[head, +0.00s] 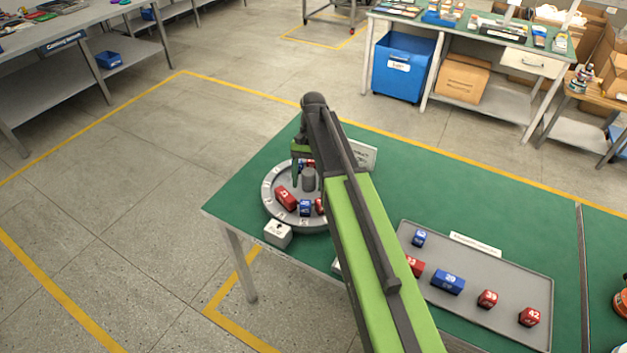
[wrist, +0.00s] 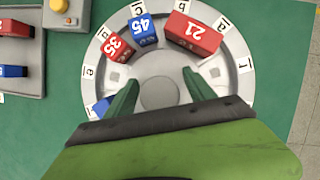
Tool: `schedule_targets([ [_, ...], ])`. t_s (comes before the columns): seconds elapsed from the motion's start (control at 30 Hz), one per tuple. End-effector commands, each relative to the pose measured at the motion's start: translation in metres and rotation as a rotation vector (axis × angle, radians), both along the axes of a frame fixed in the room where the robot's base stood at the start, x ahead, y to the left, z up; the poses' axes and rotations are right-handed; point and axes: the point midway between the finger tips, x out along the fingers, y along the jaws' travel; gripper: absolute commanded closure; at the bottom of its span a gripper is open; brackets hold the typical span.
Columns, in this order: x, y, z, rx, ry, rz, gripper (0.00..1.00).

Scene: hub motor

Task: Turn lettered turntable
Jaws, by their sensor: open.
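The grey round turntable (head: 268,209) sits on the green table, with lettered labels around its rim and a grey central knob (head: 309,181). It fills the wrist view (wrist: 236,62), where the knob (wrist: 158,94) shows below centre. On it are a red block 35 (wrist: 116,43), a blue block 45 (wrist: 143,29), a red block 21 (wrist: 193,33) and a partly hidden blue block (wrist: 102,106). My gripper (wrist: 159,79) is open, its green fingers on either side of the knob with gaps showing. I cannot tell how far down they reach. My arm hides the turntable's right side in the head view.
A grey tray (head: 520,272) with several numbered red and blue blocks lies right of my arm. A small white box (head: 278,234) stands at the turntable's near edge. A box with a yellow button (wrist: 68,14) shows in the wrist view. A white sign (head: 363,155) stands behind.

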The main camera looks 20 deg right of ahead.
Motion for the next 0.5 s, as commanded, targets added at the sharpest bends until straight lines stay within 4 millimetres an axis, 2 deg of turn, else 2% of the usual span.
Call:
schedule_targets([
  [0.5, 0.038, -0.017, 0.110, 0.000, 0.000, 0.000, 0.37],
])
